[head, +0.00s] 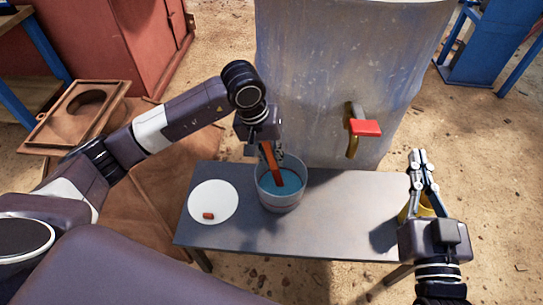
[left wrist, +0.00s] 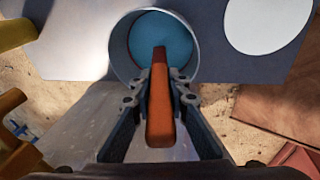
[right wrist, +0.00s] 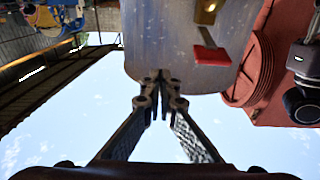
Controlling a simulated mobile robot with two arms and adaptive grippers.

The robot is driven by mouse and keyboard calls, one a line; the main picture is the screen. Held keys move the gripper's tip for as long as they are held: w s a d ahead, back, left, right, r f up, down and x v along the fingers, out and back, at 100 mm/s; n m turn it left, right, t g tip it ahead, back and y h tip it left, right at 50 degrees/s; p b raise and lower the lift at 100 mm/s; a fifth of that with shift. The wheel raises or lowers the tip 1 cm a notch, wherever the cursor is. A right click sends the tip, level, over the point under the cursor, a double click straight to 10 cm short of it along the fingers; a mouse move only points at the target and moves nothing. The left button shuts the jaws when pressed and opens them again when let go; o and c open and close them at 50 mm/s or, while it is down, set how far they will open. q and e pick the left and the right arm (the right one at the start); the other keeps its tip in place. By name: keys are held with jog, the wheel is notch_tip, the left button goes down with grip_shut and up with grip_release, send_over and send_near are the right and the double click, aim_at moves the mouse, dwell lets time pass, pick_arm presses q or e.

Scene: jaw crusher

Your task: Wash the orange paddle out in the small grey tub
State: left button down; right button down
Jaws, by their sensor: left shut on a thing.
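The orange paddle (head: 268,158) is in my left gripper (head: 265,148), which is shut on it above the small grey tub (head: 281,203). The paddle points down, and its lower end is inside the tub, at the blue water (head: 284,183). In the left wrist view, the paddle (left wrist: 160,105) lies between the fingers, with its far end over the blue water (left wrist: 165,38). Whether the tip touches the tub's bottom is hidden. My right gripper (head: 418,156) is empty and raised at the bench's right end. Its fingertips meet in the right wrist view (right wrist: 158,80).
The tub stands on a grey bench (head: 335,215). A white plate (head: 212,190) with a small orange-brown piece (head: 208,216) lies left of it. A tank with a red-handled tap (head: 364,127) stands behind. A yellow object (head: 418,207) is partly hidden behind my right gripper.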

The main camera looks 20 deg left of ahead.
aim_at(274, 166)
pick_arm(q)
jog(key=shift+d+f+b, duration=0.1)
jog(key=shift+f+b, duration=0.25)
jog(key=shift+f, duration=0.1)
jog(key=shift+d+f+b, duration=0.1)
jog(key=shift+f+b, duration=0.3)
jog(key=shift+f, duration=0.05)
jog(key=shift+w+f+b, duration=0.1)
jog(key=shift+f+b, duration=0.25)
jog(key=shift+f, duration=0.05)
jog(key=shift+d+f+b, duration=0.15)
jog(key=shift+f+b, duration=0.25)
jog(key=shift+f, duration=0.1)
pick_arm(e)
jog(key=s+r+t+y, duration=0.1)
jog(key=s+r+t, duration=0.2)
jog(key=r, duration=0.4)
jog(key=s+r+t+y, duration=0.2)
jog(key=s+r+t, duration=0.2)
jog(key=r, duration=0.3)
jog(key=shift+s+t, duration=0.25)
jog(key=shift+t, duration=0.45)
jog(key=shift+d+r, duration=0.1)
